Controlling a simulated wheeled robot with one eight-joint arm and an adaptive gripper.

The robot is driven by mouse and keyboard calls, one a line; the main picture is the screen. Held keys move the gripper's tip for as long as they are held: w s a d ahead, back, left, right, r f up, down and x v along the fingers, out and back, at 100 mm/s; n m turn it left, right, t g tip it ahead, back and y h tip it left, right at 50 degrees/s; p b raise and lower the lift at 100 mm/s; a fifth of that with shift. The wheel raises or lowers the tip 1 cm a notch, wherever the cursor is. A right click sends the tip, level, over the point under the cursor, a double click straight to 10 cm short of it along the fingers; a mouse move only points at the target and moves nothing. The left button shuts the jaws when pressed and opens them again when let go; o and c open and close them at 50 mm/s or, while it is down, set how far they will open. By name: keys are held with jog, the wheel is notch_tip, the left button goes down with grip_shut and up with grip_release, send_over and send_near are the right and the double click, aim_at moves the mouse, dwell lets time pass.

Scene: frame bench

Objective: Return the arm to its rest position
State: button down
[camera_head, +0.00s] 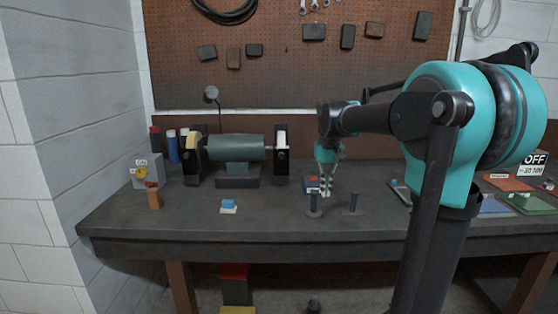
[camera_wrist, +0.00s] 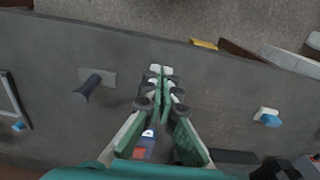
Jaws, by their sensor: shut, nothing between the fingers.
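My arm, teal and black, reaches from the right of the head view out over the workbench (camera_head: 265,218). My gripper (camera_head: 326,192) hangs pointing down above the bench, just behind two dark upright pegs. In the wrist view my gripper (camera_wrist: 161,72) has its fingertips together with nothing between them. The left peg (camera_head: 314,205) and right peg (camera_head: 354,205) stand on flat bases. One peg (camera_wrist: 88,87) shows left of the fingers in the wrist view; the other is not clear there. Whether the fingertips touch anything below is hard to tell.
A bench grinder (camera_head: 237,150) stands left of my gripper. A small blue block (camera_head: 228,204) on a pale base sits in front of it. A red and blue box (camera_head: 312,184) lies close to my gripper. A pegboard (camera_head: 285,60) rises behind. The bench's front middle is mostly clear.

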jog(key=s+d+f+t, duration=0.2)
jog(key=s+f, duration=0.8)
jog(key=f, duration=0.1)
jog(key=s+d+f+t, duration=0.2)
jog(key=s+f, duration=0.9)
jog(key=f, duration=0.1)
jog(key=shift+s, duration=0.25)
